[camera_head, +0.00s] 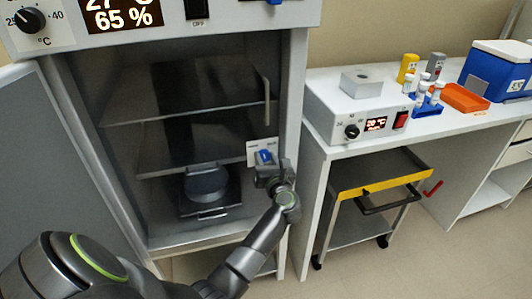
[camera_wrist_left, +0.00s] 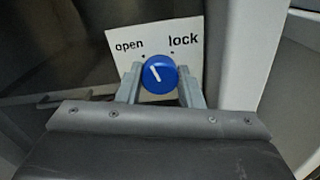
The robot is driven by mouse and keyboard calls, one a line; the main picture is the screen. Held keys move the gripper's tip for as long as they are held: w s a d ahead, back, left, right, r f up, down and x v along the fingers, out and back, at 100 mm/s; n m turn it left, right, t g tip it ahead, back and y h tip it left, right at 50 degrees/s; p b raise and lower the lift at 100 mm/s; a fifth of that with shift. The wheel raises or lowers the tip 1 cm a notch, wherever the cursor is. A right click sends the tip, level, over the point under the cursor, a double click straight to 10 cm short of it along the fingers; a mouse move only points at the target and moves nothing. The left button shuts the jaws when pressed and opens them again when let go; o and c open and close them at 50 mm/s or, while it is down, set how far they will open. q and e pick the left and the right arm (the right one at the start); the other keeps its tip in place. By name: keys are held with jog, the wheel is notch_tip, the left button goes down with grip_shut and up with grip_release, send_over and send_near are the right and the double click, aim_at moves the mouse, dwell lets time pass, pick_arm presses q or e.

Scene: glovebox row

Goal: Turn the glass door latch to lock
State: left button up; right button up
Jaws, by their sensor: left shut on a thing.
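The latch is a blue round knob (camera_wrist_left: 159,74) with a white pointer line, on a white plate (camera_wrist_left: 190,32) marked "open" and "lock". The pointer tilts up and left, toward the "open" side. In the head view the blue knob (camera_head: 264,156) is at the right edge of the cabinet's glass door (camera_head: 215,140). My left gripper (camera_wrist_left: 160,88) has its two fingers on either side of the knob and is shut on it. It also shows in the head view (camera_head: 268,168), its fingertips small. My right gripper is not in view.
Inside the cabinet are shelves (camera_head: 160,115) and a dark device with a round top (camera_head: 206,184). To the right, a bench (camera_head: 310,75) holds a heating block (camera_head: 345,108), tubes and a blue cooler (camera_head: 495,70). A yellow-edged cart (camera_head: 380,186) stands below.

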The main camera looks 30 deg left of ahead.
pick_arm(q)
jog(key=m+p, duration=0.3)
jog(key=shift+r+m, duration=0.25)
jog(key=shift+m, duration=0.15)
jog(key=m+p, duration=0.3)
jog(key=shift+m, duration=0.3)
jog(key=m+p, duration=0.2)
jog(key=m, duration=0.1)
jog(key=shift+f, duration=0.15)
jog(key=shift+f+m+p, duration=0.1)
jog(key=shift+m+p, duration=0.55)
jog(key=shift+m, duration=0.25)
jog(key=o, duration=1)
jog(key=shift+c, duration=0.2)
jog(key=shift+d, duration=0.1)
